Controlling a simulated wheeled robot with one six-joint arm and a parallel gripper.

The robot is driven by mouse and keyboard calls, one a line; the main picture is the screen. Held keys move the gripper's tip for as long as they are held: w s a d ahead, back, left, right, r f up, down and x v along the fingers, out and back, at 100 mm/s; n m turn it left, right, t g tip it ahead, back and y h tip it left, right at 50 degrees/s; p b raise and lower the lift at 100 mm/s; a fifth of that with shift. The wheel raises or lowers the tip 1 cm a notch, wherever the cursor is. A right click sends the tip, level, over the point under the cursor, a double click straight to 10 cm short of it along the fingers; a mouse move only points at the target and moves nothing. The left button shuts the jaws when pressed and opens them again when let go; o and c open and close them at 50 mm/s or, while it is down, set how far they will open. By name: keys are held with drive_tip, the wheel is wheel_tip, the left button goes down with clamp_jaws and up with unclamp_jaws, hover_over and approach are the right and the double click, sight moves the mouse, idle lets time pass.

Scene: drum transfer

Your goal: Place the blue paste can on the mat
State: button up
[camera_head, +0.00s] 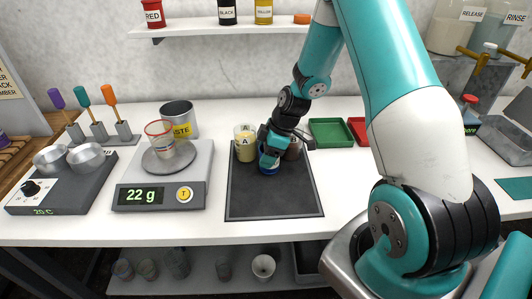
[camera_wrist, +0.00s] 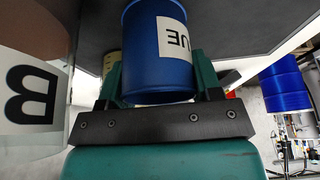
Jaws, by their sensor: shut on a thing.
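The blue paste can (camera_wrist: 157,50) has a white label ending in "UE" and sits between the fingers of my gripper (camera_wrist: 160,88). My gripper (camera_head: 271,153) is shut on it. I cannot tell whether the can's base touches the mat.
A jar marked B (camera_wrist: 30,95) is near in the wrist view. A scale (camera_head: 165,180) stands left. The mat's front is clear.

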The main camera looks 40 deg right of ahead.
drive_tip(key=shift+f, duration=0.25)
drive_tip(key=o, duration=1)
drive_tip(key=b+v, duration=0.2)
drive_tip(key=v, duration=0.9)
drive_tip(key=s+a+r, duration=0.3)
drive_tip(key=a+r, duration=0.3)
drive_tip(key=a, duration=0.5)
drive_tip(key=s+a+r+m, duration=0.1)
drive_tip(key=s+a+r, duration=0.1)
drive_tip(key=s+a, duration=0.3)
drive_tip(key=s+a+r+m+g, duration=0.1)
drive_tip(key=s+a, duration=0.3)
drive_tip(key=s, duration=0.3)
drive_tip(key=s+a+r+m+g, duration=0.1)
drive_tip(key=s+a+r+m, duration=0.1)
drive_tip(key=s+a, duration=0.3)
drive_tip(key=shift+s+a+r+y, duration=0.15)
drive_tip(key=shift+s+a, duration=0.05)
drive_tip(key=shift+s, duration=0.2)
drive_tip(key=shift+s+a+r+y, duration=0.15)
drive_tip(key=shift+s+a+r, duration=0.05)
drive_tip(key=shift+s, duration=0.25)
